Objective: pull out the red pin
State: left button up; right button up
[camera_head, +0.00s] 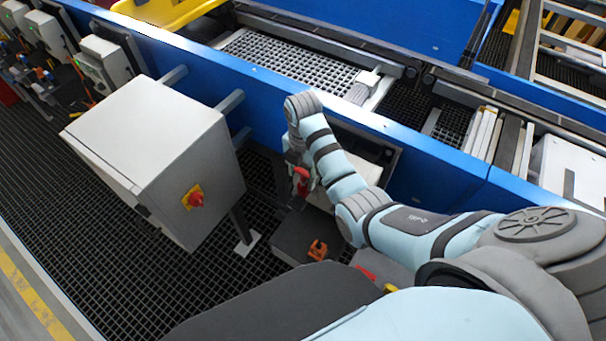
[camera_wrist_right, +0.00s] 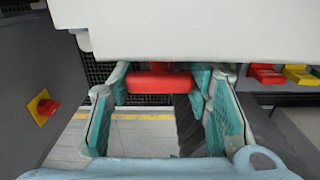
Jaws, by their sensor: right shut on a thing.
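The red pin (camera_head: 302,182) is beside the blue conveyor frame, partly hidden by my right arm in the head view. In the right wrist view the red pin (camera_wrist_right: 160,82) shows as a wide red bar between the two teal fingers. My right gripper (camera_wrist_right: 160,92) is shut on it, with one finger at each end of the bar. In the head view my right gripper (camera_head: 299,167) is small and mostly covered by the wrist. A white housing (camera_wrist_right: 190,30) sits directly above the pin in the wrist view. My left gripper is not in view.
A grey control box (camera_head: 150,150) with a red button (camera_head: 195,199) stands left of my right gripper. The blue conveyor frame (camera_head: 240,80) runs behind it. An orange part (camera_head: 317,250) lies below. Red (camera_wrist_right: 265,73) and yellow (camera_wrist_right: 300,74) parts sit at the right.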

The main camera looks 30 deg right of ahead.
jog(key=shift+r, duration=2.15)
jog(key=shift+f, duration=0.1)
